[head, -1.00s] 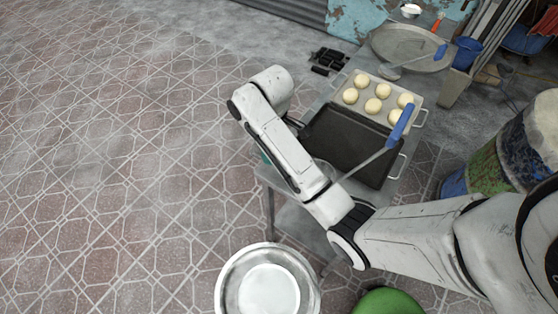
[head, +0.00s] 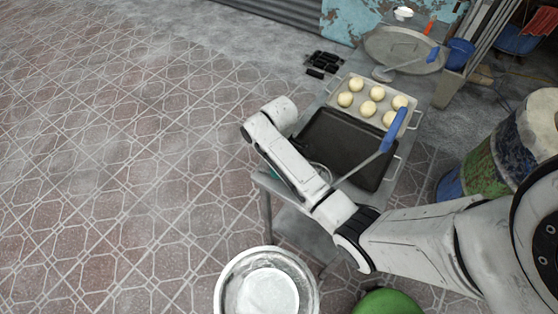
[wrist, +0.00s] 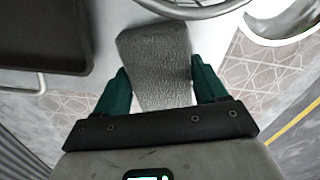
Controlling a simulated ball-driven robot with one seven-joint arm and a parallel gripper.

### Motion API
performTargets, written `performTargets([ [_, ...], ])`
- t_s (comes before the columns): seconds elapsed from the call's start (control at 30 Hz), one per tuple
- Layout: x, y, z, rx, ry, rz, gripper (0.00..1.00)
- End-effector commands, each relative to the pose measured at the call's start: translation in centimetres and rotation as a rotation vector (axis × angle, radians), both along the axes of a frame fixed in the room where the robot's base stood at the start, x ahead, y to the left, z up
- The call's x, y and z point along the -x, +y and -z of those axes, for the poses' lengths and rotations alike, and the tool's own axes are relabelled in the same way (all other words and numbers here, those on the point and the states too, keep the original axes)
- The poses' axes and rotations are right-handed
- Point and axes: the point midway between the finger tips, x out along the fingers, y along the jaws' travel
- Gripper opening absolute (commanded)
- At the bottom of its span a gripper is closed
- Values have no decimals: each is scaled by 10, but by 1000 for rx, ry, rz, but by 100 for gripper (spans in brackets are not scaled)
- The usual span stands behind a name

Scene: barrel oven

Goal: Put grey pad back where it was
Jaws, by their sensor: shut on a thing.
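The grey pad (wrist: 156,60) is a rough, textured block in the wrist view. My gripper (wrist: 158,78) is shut on it, with a green finger on either side. The pad is over or at the edge of the metal table (wrist: 75,90); I cannot tell whether it touches the top. In the head view my arm hides the pad and nearly all of my gripper; only a bit of green finger (head: 274,174) shows by the table's left edge.
A black tray (head: 345,140) lies on the table beside a tray of dough balls (head: 357,85). A blue-handled tool (head: 388,138) slants over the black tray. A metal basin (head: 232,285) and a green round thing (head: 388,303) stand in front. Tiled floor is clear at left.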

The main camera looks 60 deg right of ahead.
Motion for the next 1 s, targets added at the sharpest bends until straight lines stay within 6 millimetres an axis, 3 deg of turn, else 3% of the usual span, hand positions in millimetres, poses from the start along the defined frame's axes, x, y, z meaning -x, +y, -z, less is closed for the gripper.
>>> performTargets([
  [0.33, 0, 0, 3, 0, 0, 0, 43],
  [0.37, 0, 0, 3, 0, 0, 0, 73],
  [0.6, 0, 0, 3, 0, 0, 0, 96],
  [1.0, -1, 0, -8, 1, -4, -1, 97],
])
